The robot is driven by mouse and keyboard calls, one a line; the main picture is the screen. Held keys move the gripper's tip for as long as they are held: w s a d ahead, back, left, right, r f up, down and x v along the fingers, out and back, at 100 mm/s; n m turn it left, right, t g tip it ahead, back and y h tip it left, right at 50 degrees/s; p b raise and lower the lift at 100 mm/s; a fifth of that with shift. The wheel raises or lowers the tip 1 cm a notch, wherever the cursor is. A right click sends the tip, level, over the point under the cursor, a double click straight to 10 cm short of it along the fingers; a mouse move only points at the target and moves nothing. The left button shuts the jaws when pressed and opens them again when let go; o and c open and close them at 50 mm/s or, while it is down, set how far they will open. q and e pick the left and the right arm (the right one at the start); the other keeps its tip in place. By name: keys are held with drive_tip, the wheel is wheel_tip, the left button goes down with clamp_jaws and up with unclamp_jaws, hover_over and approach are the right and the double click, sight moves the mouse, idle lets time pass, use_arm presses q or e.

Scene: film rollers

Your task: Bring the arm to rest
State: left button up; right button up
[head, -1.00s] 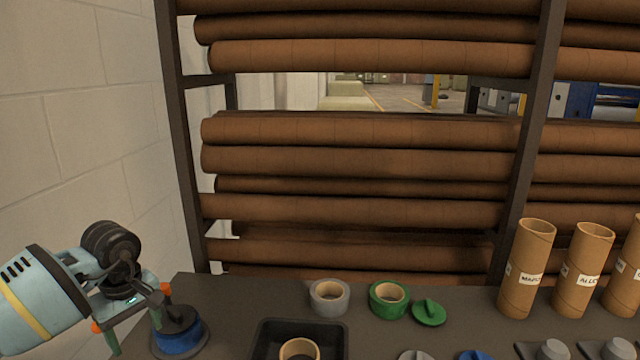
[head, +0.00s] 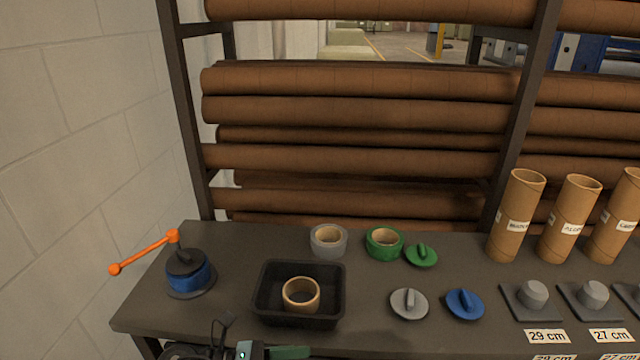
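Part of my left gripper (head: 245,350) shows at the bottom edge, left of centre, in front of the table's near side. A dark link and one green finger are in view; the rest is cut off, so I cannot tell whether it is open or shut. It is apart from the blue tape dispenser-like device (head: 188,275), whose orange crank handle (head: 145,252) points out to the left. My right gripper is not in view.
A black tray (head: 265,315) holds a brown ring (head: 301,294). A rack of brown rolls stands behind.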

use_arm(q)
drive_tip(key=s+a+f+n+t+y+p, duration=0.1)
drive_tip(key=s+a+f+n+t+y, duration=0.4)
drive_tip(key=n, duration=1.1)
drive_tip(key=s+a+f+n+t+y, duration=0.2)
drive_tip(key=a+f+n+t+y, duration=0.45)
drive_tip(key=n, duration=0.95)
drive_tip(key=s+a+f+n+g+y, duration=0.2)
drive_tip(key=s+f+n, duration=0.2)
drive_tip(key=s+n, duration=0.2)
drive_tip(key=s+a+f+n+g+y, duration=0.1)
drive_tip(key=s+f+n, duration=0.4)
drive_tip(key=s, duration=0.6)
drive_tip(key=shift+s+a+f+n+g+y+p, duration=0.3)
drive_tip(key=shift+a+n+g, duration=0.3)
drive_tip(key=shift+a+g, duration=0.35)
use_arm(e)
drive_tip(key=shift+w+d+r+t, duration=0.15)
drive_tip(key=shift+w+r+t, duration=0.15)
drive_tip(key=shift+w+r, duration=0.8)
use_arm(q)
drive_tip(key=shift+w+d+r, duration=0.1)
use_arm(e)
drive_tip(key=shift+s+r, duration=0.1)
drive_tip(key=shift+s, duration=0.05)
